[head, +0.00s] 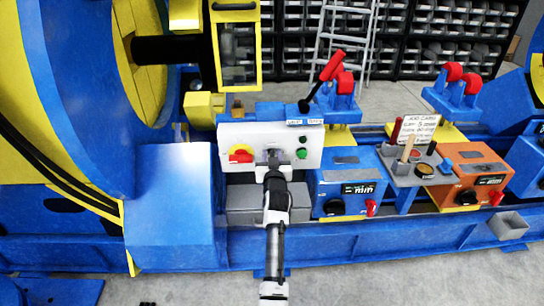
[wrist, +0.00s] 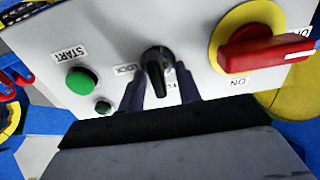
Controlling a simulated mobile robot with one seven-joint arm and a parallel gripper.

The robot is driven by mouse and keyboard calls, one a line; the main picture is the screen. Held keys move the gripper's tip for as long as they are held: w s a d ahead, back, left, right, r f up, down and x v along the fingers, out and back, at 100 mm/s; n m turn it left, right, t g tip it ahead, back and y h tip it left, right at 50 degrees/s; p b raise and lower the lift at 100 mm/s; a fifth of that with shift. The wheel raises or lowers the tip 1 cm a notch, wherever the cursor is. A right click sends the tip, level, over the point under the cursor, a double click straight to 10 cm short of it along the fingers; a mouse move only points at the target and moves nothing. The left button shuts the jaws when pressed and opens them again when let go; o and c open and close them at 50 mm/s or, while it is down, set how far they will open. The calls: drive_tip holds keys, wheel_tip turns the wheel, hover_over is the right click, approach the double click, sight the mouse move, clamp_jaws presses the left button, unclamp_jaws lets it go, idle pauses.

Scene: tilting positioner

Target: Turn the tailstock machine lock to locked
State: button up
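A black selector knob (wrist: 156,70) sits on a white control panel (head: 230,133) in the wrist view. The knob's pointer end is toward the bottom of the wrist view, tilted slightly right. My gripper (wrist: 160,88) is open, with one dark finger on each side of the knob and gaps visible between. In the head view my gripper (head: 272,160) is at the panel's front and hides most of the knob.
A red rotary handle (wrist: 262,50) on a yellow disc and green buttons (wrist: 82,81) flank the knob. A red-handled lever (head: 328,70) rises behind the panel. A blue box (head: 345,182) and an orange box (head: 470,165) stand to the right. The floor in front is clear.

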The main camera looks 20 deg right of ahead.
clamp_jaws()
drive_tip(key=shift+m, duration=0.4)
drive_tip(key=m, duration=0.4)
drive_tip(key=shift+d+f+b, duration=0.1)
drive_tip(key=shift+d+b, duration=0.05)
drive_tip(key=shift+b, duration=0.2)
drive_tip(key=shift+s+d+f+m+p, duration=0.15)
drive_tip(key=shift+m+p, duration=0.3)
drive_tip(key=shift+m, duration=1.7)
drive_tip(key=shift+d+f+m+p, duration=0.15)
drive_tip(key=shift+m+p, duration=0.25)
drive_tip(key=shift+m, duration=1.8)
drive_tip(key=shift+s+d+f+m+p, duration=0.15)
drive_tip(key=shift+m+p, duration=0.3)
drive_tip(key=shift+m, duration=1.7)
drive_tip(key=shift+w+f, duration=0.1)
